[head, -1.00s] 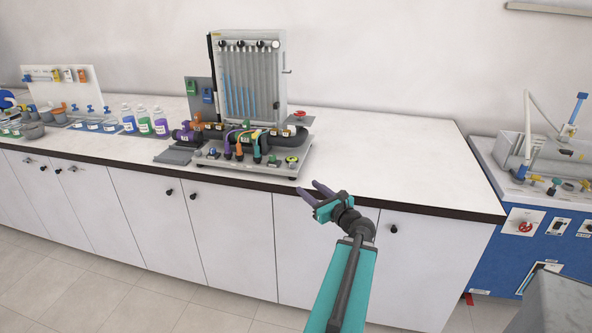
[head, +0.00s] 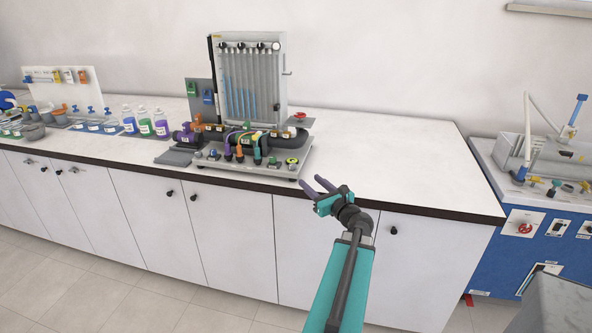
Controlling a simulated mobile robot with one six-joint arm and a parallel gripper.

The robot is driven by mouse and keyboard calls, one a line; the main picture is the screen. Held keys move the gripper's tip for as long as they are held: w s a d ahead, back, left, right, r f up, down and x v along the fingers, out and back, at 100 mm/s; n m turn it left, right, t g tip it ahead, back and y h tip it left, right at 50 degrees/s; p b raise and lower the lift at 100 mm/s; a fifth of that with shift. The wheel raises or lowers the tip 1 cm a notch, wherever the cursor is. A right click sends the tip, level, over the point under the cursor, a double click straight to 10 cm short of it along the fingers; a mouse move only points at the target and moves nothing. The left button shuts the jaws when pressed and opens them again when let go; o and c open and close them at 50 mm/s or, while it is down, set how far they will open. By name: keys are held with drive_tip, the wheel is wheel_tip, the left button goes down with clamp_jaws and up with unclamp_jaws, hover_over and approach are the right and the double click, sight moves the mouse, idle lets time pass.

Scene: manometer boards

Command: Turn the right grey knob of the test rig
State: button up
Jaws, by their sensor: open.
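The test rig stands on the white bench, with a tall grey manometer board (head: 250,78) at the back and a light grey base plate (head: 245,168) in front. Small knobs sit along the base plate's front. A grey knob (head: 213,154) is at its left and another greyish knob (head: 273,161) is towards its right, beside a yellow-green one (head: 292,161). They are small, and their exact shapes are hard to tell. My gripper (head: 311,181) is open and empty, in front of the bench edge, to the lower right of the rig in the picture. It appears apart from the knobs.
Coloured hoses (head: 240,146) and dark pipes crowd the rig's base. Several bottles (head: 145,121) stand left of the rig. The white bench top (head: 390,160) is clear to its right. A blue unit (head: 540,238) stands at the far right.

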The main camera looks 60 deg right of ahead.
sight(294, 168)
drive_tip(key=shift+p+x, duration=1.15)
drive_tip(key=shift+x, duration=4.25)
drive_tip(key=c, duration=1)
drive_tip(key=shift+w+a, duration=0.1)
drive_tip(key=shift+a, duration=0.05)
clamp_jaws()
